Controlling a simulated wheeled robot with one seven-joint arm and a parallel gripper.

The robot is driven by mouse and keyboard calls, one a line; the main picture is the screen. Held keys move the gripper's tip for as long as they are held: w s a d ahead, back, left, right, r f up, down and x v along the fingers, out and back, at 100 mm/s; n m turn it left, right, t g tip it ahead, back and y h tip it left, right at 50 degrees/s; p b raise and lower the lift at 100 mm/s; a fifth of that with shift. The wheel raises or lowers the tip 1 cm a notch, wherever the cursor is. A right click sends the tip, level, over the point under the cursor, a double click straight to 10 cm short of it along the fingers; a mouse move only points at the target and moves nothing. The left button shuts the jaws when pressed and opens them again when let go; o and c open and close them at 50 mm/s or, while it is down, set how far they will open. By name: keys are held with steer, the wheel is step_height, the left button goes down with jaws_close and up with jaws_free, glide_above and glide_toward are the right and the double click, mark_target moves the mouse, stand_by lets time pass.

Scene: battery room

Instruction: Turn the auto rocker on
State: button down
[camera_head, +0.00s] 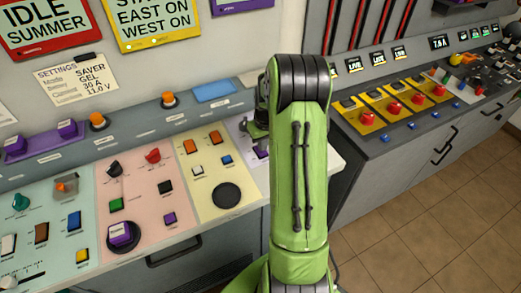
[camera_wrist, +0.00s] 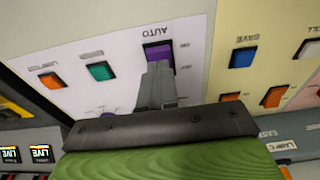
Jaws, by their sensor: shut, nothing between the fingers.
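The auto rocker (camera_wrist: 158,52) is purple and sits on a pale panel under an upside-down "AUTO" label in the wrist view. The finger ends of my gripper (camera_wrist: 160,70) are shut with nothing between them. They are right at the rocker's lower edge in this picture and cover part of it. I cannot tell whether they touch it or which way it is tipped. In the head view my gripper (camera_head: 254,130) is over the pale right-hand panel, partly behind my green arm. A purple rocker (camera_head: 262,153) shows just below it there.
In the wrist view a teal rocker (camera_wrist: 101,71) and an orange rocker (camera_wrist: 52,80) lie left of the auto rocker. A blue rocker (camera_wrist: 243,57) is on the cream panel to the right. In the head view, a round black pad (camera_head: 227,195) is on the cream panel.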

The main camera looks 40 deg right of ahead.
steer(key=shift+f+b, duration=0.7)
steer(key=shift+f, duration=0.2)
stand_by(0.4)
steer(key=shift+r, duration=0.1)
step_height(320, 180, up, 7)
steer(key=p, duration=0.5)
stand_by(0.4)
